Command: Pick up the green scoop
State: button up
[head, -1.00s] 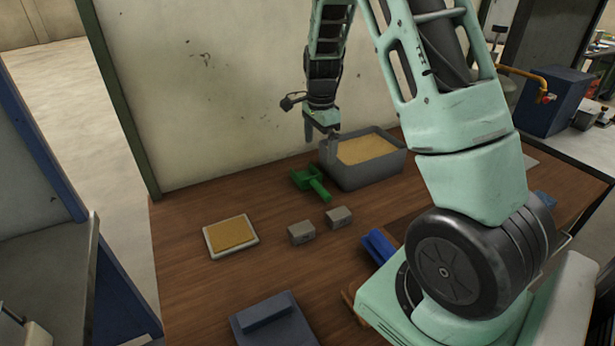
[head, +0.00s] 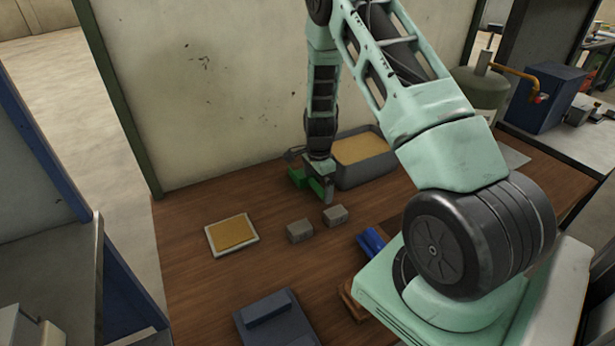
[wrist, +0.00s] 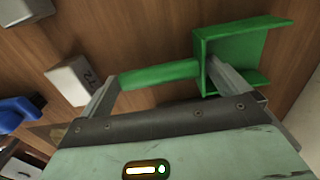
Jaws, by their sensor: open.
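The green scoop (wrist: 160,75) lies on the wooden table, with its handle to the left and its open-sided pan to the right in the wrist view. In the head view the scoop (head: 297,177) is partly hidden behind my gripper (head: 326,190). My gripper also shows in the wrist view (wrist: 165,85), open, with one finger near the handle's end and the other by the pan. The handle lies across the space between the fingers. I cannot tell whether either finger touches the scoop.
A grey bin of tan grains (head: 366,177) stands right behind the scoop. Two small grey blocks (head: 299,231) (head: 335,215) sit in front of it, the nearer marked 72 in the wrist view (wrist: 72,82). A tray (head: 232,236), a blue object (head: 371,242) and a dark case (head: 277,322) lie around.

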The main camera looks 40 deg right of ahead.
jog(key=shift+f, duration=0.45)
jog(key=c, duration=0.8)
jog(key=shift+r, duration=0.15)
